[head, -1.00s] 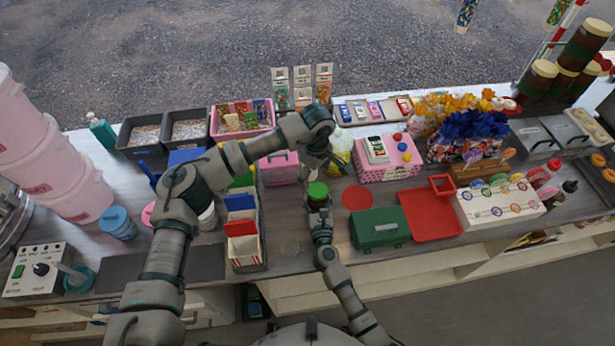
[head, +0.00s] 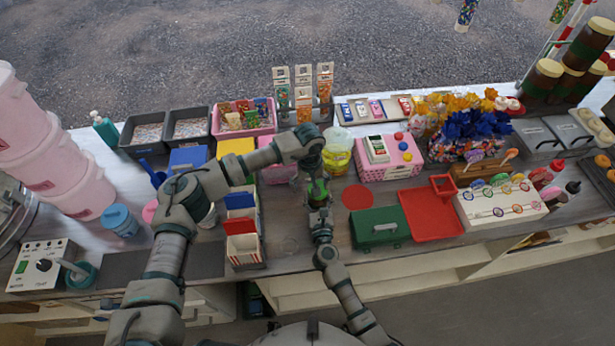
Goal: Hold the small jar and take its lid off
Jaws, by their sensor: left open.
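The small jar (head: 318,203) with its green lid (head: 317,187) is upright at the middle of the counter's front part. My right gripper (head: 319,210) comes from below and appears shut around the jar's body, which it mostly hides. My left gripper (head: 316,182) points down from above, open, with its fingers at the green lid. The fingers partly cover the lid, and I cannot tell whether they touch it. The lid appears to sit on the jar.
Close behind is a yellow-green tub (head: 337,158). To the right are a red round mat (head: 357,197), a green box (head: 379,228) and a red tray (head: 432,219). To the left stands a striped paper-bag holder (head: 243,248). Bare counter lies between the holder and the jar.

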